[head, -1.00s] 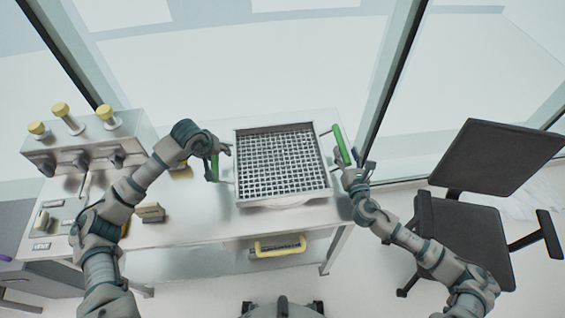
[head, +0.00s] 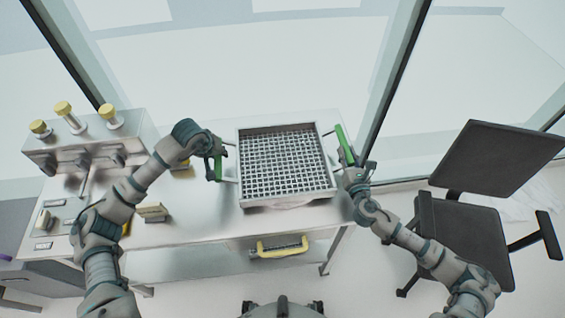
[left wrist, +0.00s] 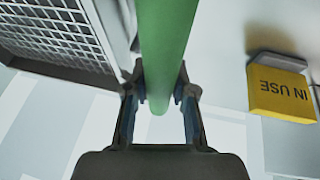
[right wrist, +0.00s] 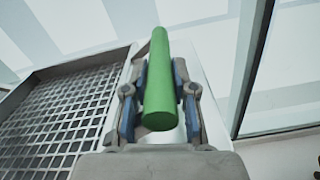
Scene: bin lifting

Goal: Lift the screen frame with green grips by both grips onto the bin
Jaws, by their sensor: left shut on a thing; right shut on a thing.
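The screen frame (head: 288,195), a grey square frame with a metal grid, is at the middle of the bench in the head view. Its left green grip (left wrist: 165,40) runs between the fingers of my left gripper (left wrist: 160,95), which is shut on it. Its right green grip (right wrist: 160,95) is held in my right gripper (right wrist: 160,105), also shut. In the head view the right grip (head: 343,140) sticks up above the right gripper. A pale shape (head: 290,204) shows under the frame's front edge; I cannot tell whether it is the bin or whether the frame touches it.
A metal unit with yellow knobs (head: 75,145) stands on the bench at the left. Small blocks lie near it, and a yellow "IN USE" block (left wrist: 280,90) is near my left gripper. A yellow handle (head: 281,245) is below the bench top. A dark chair (head: 475,220) stands right.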

